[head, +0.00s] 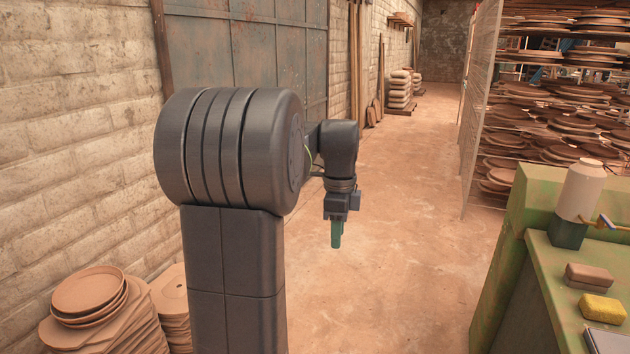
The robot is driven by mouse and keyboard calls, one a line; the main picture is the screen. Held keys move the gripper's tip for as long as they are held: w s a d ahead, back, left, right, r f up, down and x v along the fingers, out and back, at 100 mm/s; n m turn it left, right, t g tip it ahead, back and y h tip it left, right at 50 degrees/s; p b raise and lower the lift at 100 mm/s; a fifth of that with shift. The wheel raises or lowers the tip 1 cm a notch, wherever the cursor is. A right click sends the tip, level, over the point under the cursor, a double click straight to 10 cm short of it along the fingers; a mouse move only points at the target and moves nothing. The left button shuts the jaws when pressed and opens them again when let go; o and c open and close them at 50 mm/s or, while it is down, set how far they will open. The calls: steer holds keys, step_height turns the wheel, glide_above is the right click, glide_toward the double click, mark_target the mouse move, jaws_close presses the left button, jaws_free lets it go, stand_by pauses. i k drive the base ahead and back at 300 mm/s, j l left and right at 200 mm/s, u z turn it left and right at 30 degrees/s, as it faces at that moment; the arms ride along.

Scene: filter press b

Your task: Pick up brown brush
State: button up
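A brown block-shaped object (590,272), which looks like the brown brush, lies on the green bench top at the right. Its upper part is brown and its lower edge is paler. My gripper (337,244) hangs pointing down over the open floor, left of the bench and well apart from the brush. Its green fingers overlap from this side, so any gap between them is hidden. Nothing can be made out in it.
A yellow sponge (603,308) lies just in front of the brush. A pale bottle (581,190) and a brass tap (599,222) are behind it. The green bench (560,290) has a raised left edge. Stacked discs (88,292) stand at lower left. The floor (400,230) between is clear.

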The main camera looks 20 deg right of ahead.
mark_target(581, 277)
steer(key=i+l+z, duration=0.15)
steer(key=i+z, duration=0.65)
steer(key=i+j+z, duration=0.1)
steer(key=i+z, duration=0.3)
steer(key=i+j+z, duration=0.25)
steer(key=i+z, duration=0.2)
steer(key=i+l+z, duration=0.15)
steer(key=z, duration=0.3)
steer(key=i+z, duration=0.7)
steer(key=z, duration=0.15)
steer(key=i+j+z, duration=0.15)
steer(key=z, duration=0.25)
steer(key=i, duration=0.15)
